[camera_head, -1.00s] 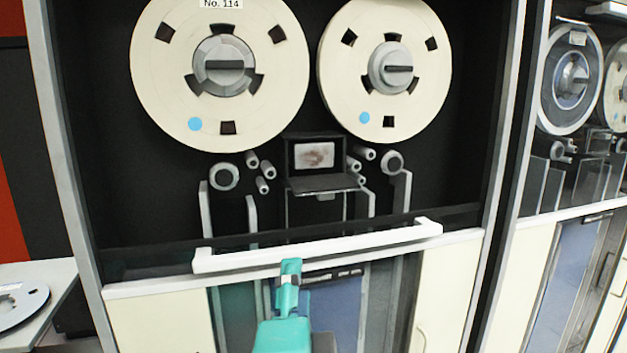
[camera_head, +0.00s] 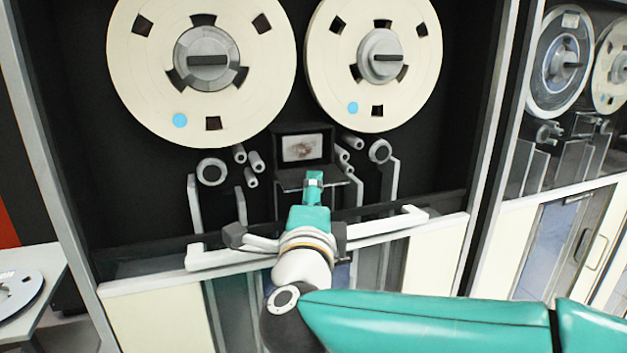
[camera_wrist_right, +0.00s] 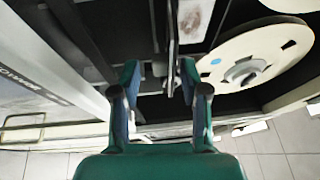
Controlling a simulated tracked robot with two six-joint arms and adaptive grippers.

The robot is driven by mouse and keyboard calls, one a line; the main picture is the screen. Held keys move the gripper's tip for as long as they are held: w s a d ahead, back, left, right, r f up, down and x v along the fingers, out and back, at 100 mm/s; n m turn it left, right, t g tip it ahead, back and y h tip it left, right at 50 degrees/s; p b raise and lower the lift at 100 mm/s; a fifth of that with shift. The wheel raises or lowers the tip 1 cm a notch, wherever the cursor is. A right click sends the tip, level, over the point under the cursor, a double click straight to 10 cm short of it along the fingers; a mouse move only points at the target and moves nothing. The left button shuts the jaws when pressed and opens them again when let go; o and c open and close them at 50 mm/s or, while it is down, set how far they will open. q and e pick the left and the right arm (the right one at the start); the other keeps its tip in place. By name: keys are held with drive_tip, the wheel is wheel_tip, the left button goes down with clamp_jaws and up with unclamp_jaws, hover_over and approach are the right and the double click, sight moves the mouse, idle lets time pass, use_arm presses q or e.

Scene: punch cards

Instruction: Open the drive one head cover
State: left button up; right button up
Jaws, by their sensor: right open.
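The drive one head cover is a dark box around a smeared pale plate (camera_head: 303,148), between and below the two reels. A dark flap (camera_head: 290,181) sticks out at its lower edge, partly hidden by my right gripper (camera_head: 314,177). In the right wrist view my right gripper (camera_wrist_right: 159,75) is open, with its two fingers spread. The flap (camera_wrist_right: 173,45) shows nearly edge-on, in line with the gap between the fingers; whether they touch it I cannot tell. The plate also shows there (camera_wrist_right: 195,15). My left gripper is not in view.
A white handle bar (camera_head: 385,224) crosses the cabinet front below my right gripper. Rollers (camera_head: 253,163) and upright guides flank the head. Reels (camera_head: 202,70) (camera_head: 375,65) hang above. A second drive (camera_head: 560,62) stands at right, and a side table (camera_head: 28,315) at left.

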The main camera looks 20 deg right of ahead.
drive_tip(key=shift+x, duration=1.55)
drive_tip(key=shift+f+p, duration=0.1)
drive_tip(key=shift+p, duration=0.25)
clamp_jaws()
